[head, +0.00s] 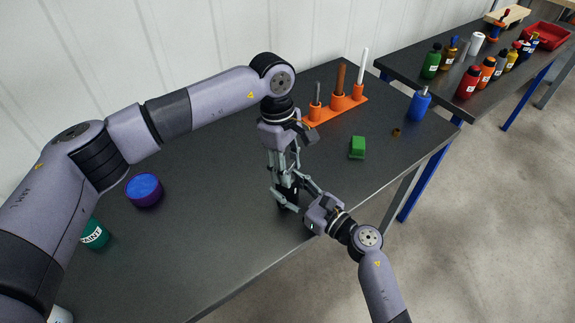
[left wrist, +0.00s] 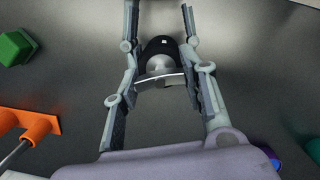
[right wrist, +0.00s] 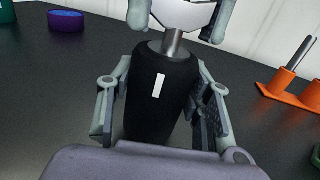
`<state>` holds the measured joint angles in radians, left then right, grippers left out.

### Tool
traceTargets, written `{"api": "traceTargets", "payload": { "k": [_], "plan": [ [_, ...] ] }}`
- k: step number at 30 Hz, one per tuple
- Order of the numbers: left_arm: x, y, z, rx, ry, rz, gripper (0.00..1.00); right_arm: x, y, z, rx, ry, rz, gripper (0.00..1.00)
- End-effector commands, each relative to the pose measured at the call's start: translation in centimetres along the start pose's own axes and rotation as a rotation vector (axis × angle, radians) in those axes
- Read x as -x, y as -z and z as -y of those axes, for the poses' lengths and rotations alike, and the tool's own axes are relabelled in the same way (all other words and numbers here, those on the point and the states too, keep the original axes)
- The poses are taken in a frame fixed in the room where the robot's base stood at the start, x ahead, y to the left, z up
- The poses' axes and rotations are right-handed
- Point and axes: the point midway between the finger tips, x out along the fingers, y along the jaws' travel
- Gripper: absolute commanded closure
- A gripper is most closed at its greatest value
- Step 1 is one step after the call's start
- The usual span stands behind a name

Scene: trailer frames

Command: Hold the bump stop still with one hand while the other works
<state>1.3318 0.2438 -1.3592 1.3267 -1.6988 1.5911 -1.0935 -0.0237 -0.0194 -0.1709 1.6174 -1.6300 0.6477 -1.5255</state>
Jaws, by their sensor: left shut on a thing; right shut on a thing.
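The bump stop (right wrist: 158,95) is a black, rounded cylinder with a white mark and a metal stem on top. It stands upright near the table's front edge. In the right wrist view my right gripper (right wrist: 160,112) is shut around its black body. My left gripper (head: 287,182) points down from above and is shut on a pale metal piece (right wrist: 187,10) at the top of the stem. I cannot tell whether this piece is separate from the stem. In the left wrist view the black body (left wrist: 160,44) shows beyond the metal, between the left fingers (left wrist: 160,78).
A green block (head: 357,148), a small brown ring (head: 396,132), a blue bottle (head: 419,104) and an orange tool rack (head: 338,108) stand to the right. A blue-purple tub (head: 144,189) and a green paint can (head: 94,234) stand left.

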Motion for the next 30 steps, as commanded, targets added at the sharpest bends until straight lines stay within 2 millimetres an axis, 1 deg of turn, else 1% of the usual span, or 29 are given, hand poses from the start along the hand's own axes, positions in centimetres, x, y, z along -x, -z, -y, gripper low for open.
{"api": "traceTargets", "payload": {
  "k": [3, 16, 18, 21, 27, 28, 30],
  "plan": [
    [0.01, 0.03, -0.05, -0.171, 0.027, -0.002, 0.87, 0.03, 0.06, 0.01, 0.000, 0.000, -0.001, 0.86],
    [0.04, 0.05, -0.03, -0.806, 0.124, -0.003, 0.87, 0.03, 0.06, 0.02, 0.000, 0.001, -0.001, 0.86],
    [0.01, 0.06, 0.00, -0.874, 0.134, -0.002, 0.87, 0.03, 0.06, 0.02, 0.000, 0.001, -0.001, 0.86],
    [-0.02, 0.07, 0.02, -0.921, 0.141, -0.002, 0.87, 0.04, 0.06, 0.03, 0.000, 0.001, -0.001, 0.86],
    [-0.03, 0.07, 0.03, -0.925, 0.142, -0.001, 0.87, 0.04, 0.06, 0.03, 0.000, 0.001, -0.001, 0.86],
    [-0.02, 0.07, 0.03, -0.925, 0.142, -0.001, 0.61, 0.04, 0.06, 0.03, 0.000, 0.001, -0.001, 0.86],
    [-0.03, 0.07, 0.02, -0.924, 0.141, -0.001, 0.56, 0.04, 0.06, 0.04, 0.000, 0.001, -0.001, 0.86]
  ]
}}
